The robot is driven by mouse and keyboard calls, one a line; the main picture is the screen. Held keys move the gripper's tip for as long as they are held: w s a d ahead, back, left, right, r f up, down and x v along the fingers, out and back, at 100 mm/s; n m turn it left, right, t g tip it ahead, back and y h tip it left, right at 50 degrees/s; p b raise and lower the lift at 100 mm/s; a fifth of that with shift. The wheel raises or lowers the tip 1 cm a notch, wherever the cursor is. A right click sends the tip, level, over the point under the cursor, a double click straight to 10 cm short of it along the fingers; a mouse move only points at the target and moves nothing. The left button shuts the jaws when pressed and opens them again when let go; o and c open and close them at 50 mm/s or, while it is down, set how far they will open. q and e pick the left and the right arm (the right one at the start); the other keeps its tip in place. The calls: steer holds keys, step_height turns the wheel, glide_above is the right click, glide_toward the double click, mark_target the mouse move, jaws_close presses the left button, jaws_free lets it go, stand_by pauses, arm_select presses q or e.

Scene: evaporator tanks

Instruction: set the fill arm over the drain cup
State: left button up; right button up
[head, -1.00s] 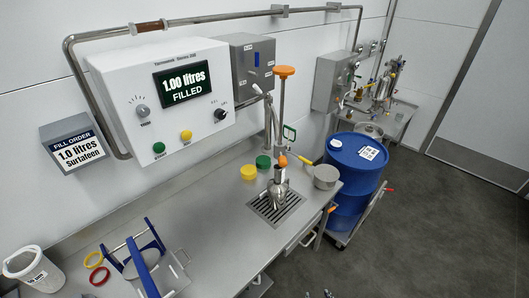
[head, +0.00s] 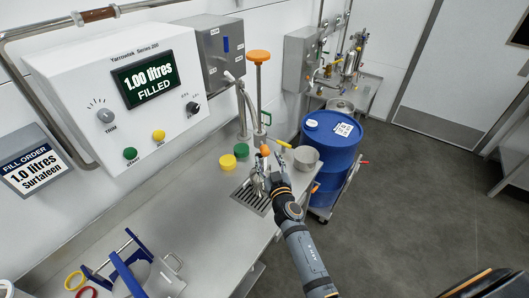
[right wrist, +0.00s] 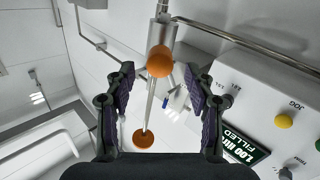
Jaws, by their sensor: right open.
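The steel fill arm (head: 242,106) rises behind the counter. An orange ball knob (head: 265,150) tops a steel fitting over the slotted drain grate (head: 241,197); my gripper partly hides that fitting. A grey steel cup (head: 306,158) stands right of the grate, and I cannot tell whether it is the drain cup. My right gripper (head: 270,163) is open close to the orange knob. In the right wrist view the orange knob (right wrist: 160,62) lies between the open fingertips, with no clear contact. My left gripper is not in view.
The control box (head: 105,95) reads 1.00 litres FILLED. A blue drum (head: 329,150) stands right of the counter. Open floor lies to the right.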

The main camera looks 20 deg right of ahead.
mark_target(267, 155)
steer(key=shift+w+d, duration=0.15)
steer(key=shift+w, duration=2.2)
jaws_close()
